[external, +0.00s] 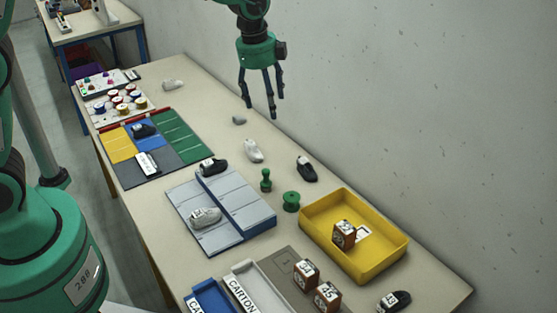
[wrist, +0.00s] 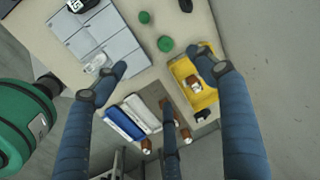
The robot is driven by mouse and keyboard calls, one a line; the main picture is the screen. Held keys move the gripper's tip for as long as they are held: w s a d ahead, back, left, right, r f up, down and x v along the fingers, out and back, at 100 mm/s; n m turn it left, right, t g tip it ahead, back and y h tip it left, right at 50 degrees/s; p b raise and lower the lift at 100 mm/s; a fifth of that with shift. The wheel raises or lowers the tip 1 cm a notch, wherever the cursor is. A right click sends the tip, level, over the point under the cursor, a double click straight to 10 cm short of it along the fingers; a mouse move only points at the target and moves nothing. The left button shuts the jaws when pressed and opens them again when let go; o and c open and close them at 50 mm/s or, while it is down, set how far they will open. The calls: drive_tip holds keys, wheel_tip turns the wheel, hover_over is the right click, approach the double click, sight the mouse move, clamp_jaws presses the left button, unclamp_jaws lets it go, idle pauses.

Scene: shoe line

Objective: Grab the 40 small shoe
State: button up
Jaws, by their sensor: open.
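Several small shoes lie about the table; I cannot read which one is marked 40. Black shoes are beside the yellow tray (external: 307,169), at the front right corner (external: 394,301), on the grey divided rack (external: 212,168) and on the blue mat section (external: 143,131).
A yellow tray (external: 322,246) holds a brown numbered box (external: 344,233). Other boxes (external: 306,274) stand near a white carton bin (external: 250,291) and a blue one (external: 205,299). A green stamp (external: 265,180) and green spool (external: 291,201) stand mid-table. A wall borders the right side.

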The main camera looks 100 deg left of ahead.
drive_tip(key=s+a+f+m+p, duration=0.1)
drive_tip(key=s+a+f, duration=0.3)
drive_tip(key=a+f, duration=0.7)
drive_tip(key=m+g+h+p, duration=0.1)
drive_tip(key=m+p, duration=0.1)
hover_over(250, 146)
wheel_tip(250, 146, down, 11)
drive_tip(key=shift+r, duration=0.2)
drive_tip(key=shift+a, duration=0.1)
drive_tip(key=shift+f, duration=4.3)
drive_tip(key=shift+f, duration=2.6)
